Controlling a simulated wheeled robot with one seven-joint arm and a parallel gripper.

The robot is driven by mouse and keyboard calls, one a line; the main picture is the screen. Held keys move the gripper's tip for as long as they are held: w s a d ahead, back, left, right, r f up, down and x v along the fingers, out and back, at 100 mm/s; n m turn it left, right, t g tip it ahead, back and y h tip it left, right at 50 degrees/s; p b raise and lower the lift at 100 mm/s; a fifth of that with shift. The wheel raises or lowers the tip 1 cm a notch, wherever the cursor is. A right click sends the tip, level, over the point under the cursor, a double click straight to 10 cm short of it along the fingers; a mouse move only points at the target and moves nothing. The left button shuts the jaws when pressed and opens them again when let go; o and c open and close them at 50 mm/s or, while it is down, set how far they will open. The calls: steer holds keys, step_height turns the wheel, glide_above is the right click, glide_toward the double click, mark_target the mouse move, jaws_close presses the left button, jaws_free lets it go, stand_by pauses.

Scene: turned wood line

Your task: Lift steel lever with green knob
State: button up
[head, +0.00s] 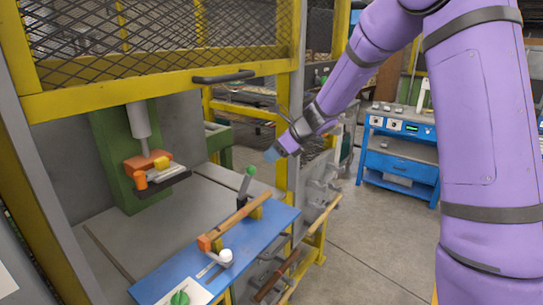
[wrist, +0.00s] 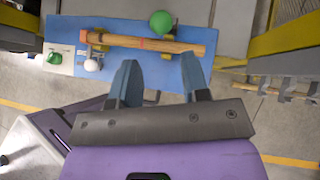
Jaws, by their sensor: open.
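The steel lever (head: 244,187) stands up at the far end of the blue plate (head: 243,249), with its green knob (head: 250,171) on top. In the wrist view the green knob (wrist: 161,22) shows beyond the wooden rod, and the lever's shaft is mostly hidden below it. My gripper (head: 272,154) is open and empty, up and to the right of the knob in the head view. In the wrist view its two blue fingers (wrist: 160,72) point toward the plate, apart from the knob and the rod.
A yellow mesh guard (head: 160,50) hangs above left. Rods rest on a rack (head: 300,262) at right.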

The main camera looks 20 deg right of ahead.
steer(key=shift+h, duration=0.9)
steer(key=d+f, duration=0.1)
steer(key=f, duration=0.1)
steer(key=d+f, duration=0.1)
steer(key=shift+s+d+f, duration=0.3)
steer(key=shift+f, duration=0.1)
steer(key=c, duration=0.7)
steer(key=s+d+f+n+h, duration=0.1)
steer(key=d+f+h, duration=0.2)
steer(key=d+f, duration=0.2)
steer(key=shift+d+f+g, duration=0.3)
steer(key=shift+f, duration=0.25)
steer(key=d+f+n+t+h, duration=0.3)
steer(key=d+f+n+h, duration=0.15)
steer(key=d+f, duration=0.2)
steer(key=n+t+y, duration=0.9)
steer(key=y, duration=0.4)
glide_toward(251, 170)
steer(key=w+a, duration=0.2)
steer(key=w, duration=0.4)
steer(key=shift+w+a+r, duration=0.15)
steer(key=shift+a+r, duration=0.15)
steer(key=shift+a, duration=0.05)
